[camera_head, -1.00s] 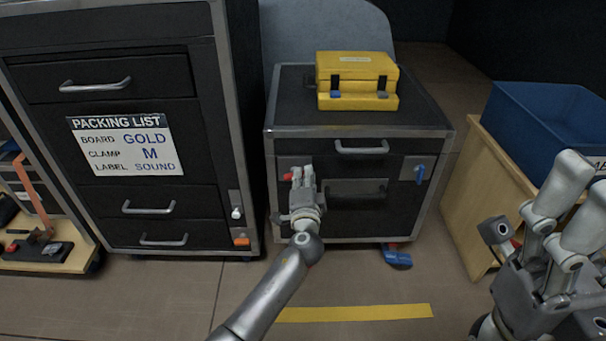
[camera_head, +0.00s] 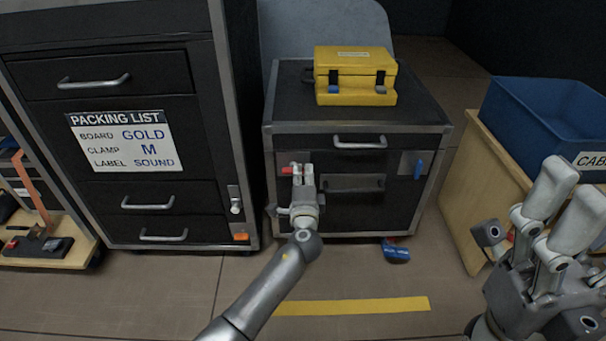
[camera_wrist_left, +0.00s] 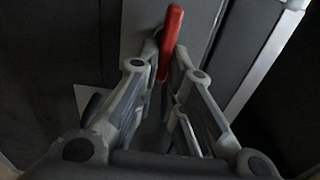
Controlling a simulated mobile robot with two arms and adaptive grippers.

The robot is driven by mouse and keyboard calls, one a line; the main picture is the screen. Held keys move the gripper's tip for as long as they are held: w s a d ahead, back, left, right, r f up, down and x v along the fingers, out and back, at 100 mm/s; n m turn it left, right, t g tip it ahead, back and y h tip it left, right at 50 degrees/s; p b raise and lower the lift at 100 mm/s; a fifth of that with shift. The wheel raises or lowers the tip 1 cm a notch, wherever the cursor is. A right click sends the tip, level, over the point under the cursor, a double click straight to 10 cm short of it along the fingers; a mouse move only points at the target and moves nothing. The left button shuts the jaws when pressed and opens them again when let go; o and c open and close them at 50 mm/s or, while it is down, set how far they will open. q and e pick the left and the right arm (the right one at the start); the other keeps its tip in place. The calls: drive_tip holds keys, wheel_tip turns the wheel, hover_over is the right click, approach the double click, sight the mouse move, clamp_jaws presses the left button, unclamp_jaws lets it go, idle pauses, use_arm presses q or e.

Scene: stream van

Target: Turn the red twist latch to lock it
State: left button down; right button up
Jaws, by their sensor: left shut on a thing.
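The red twist latch (camera_head: 288,170) is on the upper left of the low black cabinet's front (camera_head: 347,160). In the left wrist view the red handle (camera_wrist_left: 171,38) runs nearly lengthwise between the fingertips, tilted slightly. My left gripper (camera_head: 303,173) is at the latch, and in the left wrist view its fingers (camera_wrist_left: 165,70) are shut on the handle. In the head view the fingers hide part of the latch. My right gripper (camera_head: 570,205) is at the lower right, away from the cabinet, with its two fingers apart and nothing seen between them.
A blue latch (camera_head: 418,169) hangs on the cabinet's right side. A yellow case (camera_head: 355,72) stands on top. A taller drawer cabinet (camera_head: 120,60) is close on the left. A blue bin (camera_head: 540,115) sits on a wooden stand at right.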

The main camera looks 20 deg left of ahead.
use_arm(q)
drive_tip(key=c, duration=1.5)
unclamp_jaws()
drive_tip(key=shift+w+r, duration=0.1)
drive_tip(key=shift+r, duration=0.1)
drive_tip(key=shift+c, duration=0.2)
drive_tip(key=shift+f, duration=0.1)
drive_tip(key=shift+d, duration=0.1)
drive_tip(key=v, duration=1.2)
